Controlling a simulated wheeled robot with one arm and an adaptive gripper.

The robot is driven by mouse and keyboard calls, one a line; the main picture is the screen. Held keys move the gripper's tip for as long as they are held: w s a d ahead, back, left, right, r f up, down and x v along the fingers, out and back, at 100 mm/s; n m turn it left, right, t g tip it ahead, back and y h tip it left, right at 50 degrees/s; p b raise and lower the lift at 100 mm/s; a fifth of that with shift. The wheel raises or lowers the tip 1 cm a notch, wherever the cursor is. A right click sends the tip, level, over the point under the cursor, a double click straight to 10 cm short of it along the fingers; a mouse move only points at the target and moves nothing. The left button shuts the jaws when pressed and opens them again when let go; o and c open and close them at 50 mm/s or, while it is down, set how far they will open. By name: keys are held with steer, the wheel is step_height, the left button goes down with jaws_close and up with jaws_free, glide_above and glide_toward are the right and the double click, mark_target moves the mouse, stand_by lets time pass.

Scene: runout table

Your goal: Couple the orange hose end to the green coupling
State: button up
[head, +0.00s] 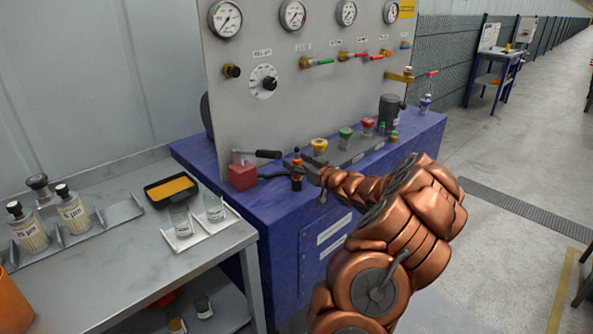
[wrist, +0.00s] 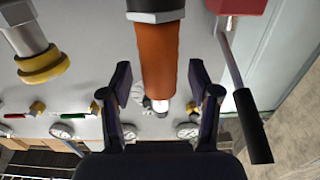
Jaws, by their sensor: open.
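The orange hose end (head: 297,174) stands upright at the front of the blue bench, with black parts above and below its orange band. In the wrist view, its orange sleeve (wrist: 157,52) runs down between the fingers. My gripper (wrist: 160,78) is open, with a finger on each side of the sleeve and gaps showing on both sides. In the head view, my gripper (head: 302,172) is at the hose end, its fingers partly hidden. The green coupling (head: 345,133) is on the grey block behind and to the right. I cannot make it out in the wrist view.
A yellow coupling (head: 319,145) stands between the hose end and the green coupling; a red one (head: 367,124) is farther right. A red block (head: 242,176) and a black-handled lever (head: 262,154) are close on the left. The gauge panel (head: 290,80) rises behind.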

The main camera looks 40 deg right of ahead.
jaws_close()
stand_by(0.4)
